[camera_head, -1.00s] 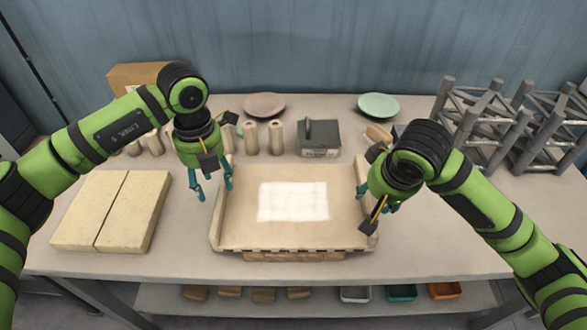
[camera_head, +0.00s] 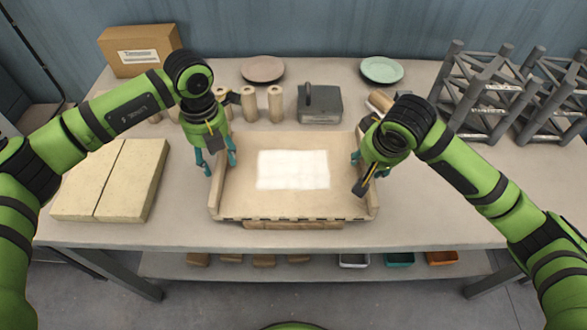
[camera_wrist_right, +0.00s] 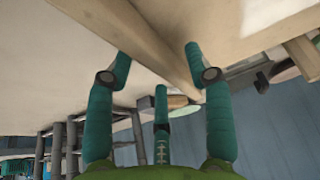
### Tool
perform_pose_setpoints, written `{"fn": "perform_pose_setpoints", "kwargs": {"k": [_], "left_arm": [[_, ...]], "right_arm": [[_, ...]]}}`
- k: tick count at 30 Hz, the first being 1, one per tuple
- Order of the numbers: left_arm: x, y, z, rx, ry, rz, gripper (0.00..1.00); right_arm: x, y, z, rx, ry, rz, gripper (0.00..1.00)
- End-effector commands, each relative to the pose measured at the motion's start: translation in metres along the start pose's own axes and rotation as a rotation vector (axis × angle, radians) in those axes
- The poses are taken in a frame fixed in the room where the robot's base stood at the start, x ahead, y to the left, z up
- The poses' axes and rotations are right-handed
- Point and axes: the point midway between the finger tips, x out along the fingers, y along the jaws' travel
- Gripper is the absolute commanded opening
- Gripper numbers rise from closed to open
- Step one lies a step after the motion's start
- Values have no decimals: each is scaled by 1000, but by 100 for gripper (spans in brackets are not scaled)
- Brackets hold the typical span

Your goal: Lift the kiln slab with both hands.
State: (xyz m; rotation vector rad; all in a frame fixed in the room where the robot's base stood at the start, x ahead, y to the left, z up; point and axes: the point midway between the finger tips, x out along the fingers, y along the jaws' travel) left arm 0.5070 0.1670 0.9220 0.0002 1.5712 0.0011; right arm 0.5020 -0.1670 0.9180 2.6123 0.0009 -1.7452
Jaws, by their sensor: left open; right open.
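The kiln slab (camera_head: 240,205) is a wide beige slab with raised side walls and a pale bright patch in its middle. In the right wrist view, that wall of the slab (camera_wrist_right: 155,40) runs between the open fingers of my right gripper (camera_wrist_right: 157,65). I cannot tell whether any finger touches the slab.
Two pale yellow blocks (camera_head: 132,175) lie left of the slab. Behind it stand several beige cylinders (camera_head: 249,105), a grey box with a handle (camera_head: 320,107), a pink plate (camera_head: 262,69) and a green plate (camera_head: 382,70). Grey lattice frames (camera_head: 480,90) stand at the right.

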Motion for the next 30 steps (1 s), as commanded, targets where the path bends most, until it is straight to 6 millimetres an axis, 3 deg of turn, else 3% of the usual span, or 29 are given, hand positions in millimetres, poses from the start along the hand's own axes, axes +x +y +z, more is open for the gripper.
{"fn": "perform_pose_setpoints", "kwargs": {"k": [6, 14, 18, 30], "left_arm": [[14, 0, 0, 1, 0, 0, 53], [14, 0, 0, 1, -1, -1, 53], [14, 0, 0, 1, -1, -1, 0], [11, -1, 1, 1, -4, -3, 0]], "right_arm": [[14, 0, 0, 0, 0, 2, 53], [15, 0, 0, 0, 0, 1, 53], [15, 0, 0, 0, 0, 0, 0], [12, 0, -2, 2, 6, -1, 0]]}}
